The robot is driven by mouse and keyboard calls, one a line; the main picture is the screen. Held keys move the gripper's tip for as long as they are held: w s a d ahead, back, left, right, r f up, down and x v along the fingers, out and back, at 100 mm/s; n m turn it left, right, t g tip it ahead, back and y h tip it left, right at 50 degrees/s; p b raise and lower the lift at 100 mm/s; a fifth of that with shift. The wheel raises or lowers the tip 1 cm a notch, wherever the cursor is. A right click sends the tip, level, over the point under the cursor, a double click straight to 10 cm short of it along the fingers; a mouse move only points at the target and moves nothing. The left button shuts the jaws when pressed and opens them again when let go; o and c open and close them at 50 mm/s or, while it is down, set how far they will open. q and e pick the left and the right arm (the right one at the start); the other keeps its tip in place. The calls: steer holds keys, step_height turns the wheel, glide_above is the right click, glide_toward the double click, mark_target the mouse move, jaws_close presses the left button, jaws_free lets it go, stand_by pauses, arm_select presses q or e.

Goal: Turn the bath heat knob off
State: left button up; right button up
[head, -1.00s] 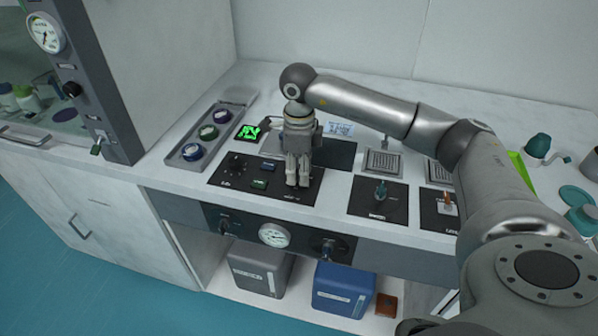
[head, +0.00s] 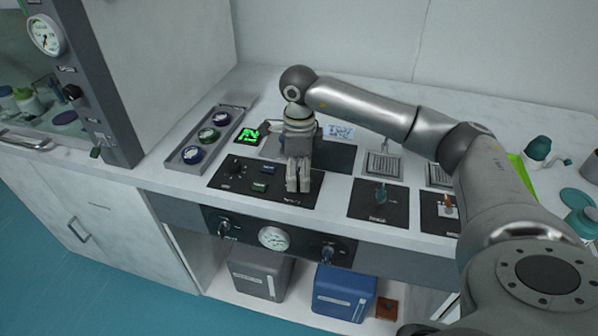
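A black control panel (head: 222,180) lies on the bench top. It has a dark knob (head: 236,165) at its left and two small displays or buttons (head: 259,187) in the middle. My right gripper (head: 298,187) points down over the right part of this panel, with its fingertips close to the surface. The fingers hide what is directly under them, so I cannot see a knob there or whether they touch one. The panel's labels are too small to read, so I cannot tell which knob is the bath heat one. My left gripper is out of view.
A grey tray (head: 231,124) with several round coloured caps and a green-lit display (head: 249,134) stand beside the panel. The bench front has a gauge (head: 273,238) between two knobs (head: 327,254).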

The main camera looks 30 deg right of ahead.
mark_target(299, 176)
steer(key=shift+r, duration=0.2)
step_height(299, 176, up, 12)
steer(key=shift+f, duration=0.2)
steer(key=shift+f, duration=0.1)
stand_by(0.6)
